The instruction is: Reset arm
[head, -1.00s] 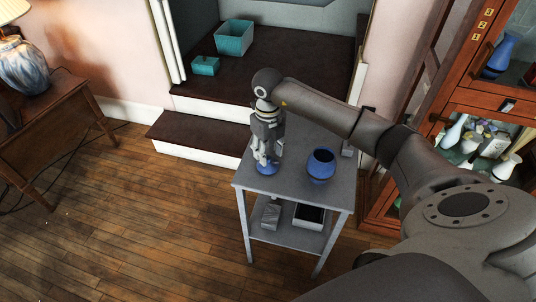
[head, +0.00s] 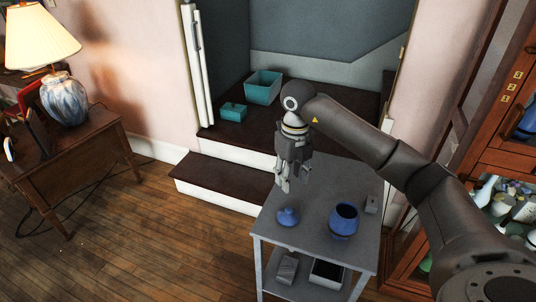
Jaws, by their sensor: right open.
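My right gripper (head: 284,183) hangs over the grey side table, pointing down, open and empty. It is above a small blue lid (head: 288,216) with a knob, which rests on the tabletop (head: 318,200) and is apart from the fingers. A blue jar (head: 344,219) with an open top stands upright on the table to the right of the lid. My right arm reaches in from the lower right. My left gripper is not in view.
A small grey block (head: 371,204) sits at the table's right edge. The lower shelf holds a grey item (head: 287,268) and a dark-lined box (head: 327,274). Behind are dark steps with teal containers (head: 263,86). A glass cabinet (head: 500,160) stands right; a lamp table (head: 75,150) stands left.

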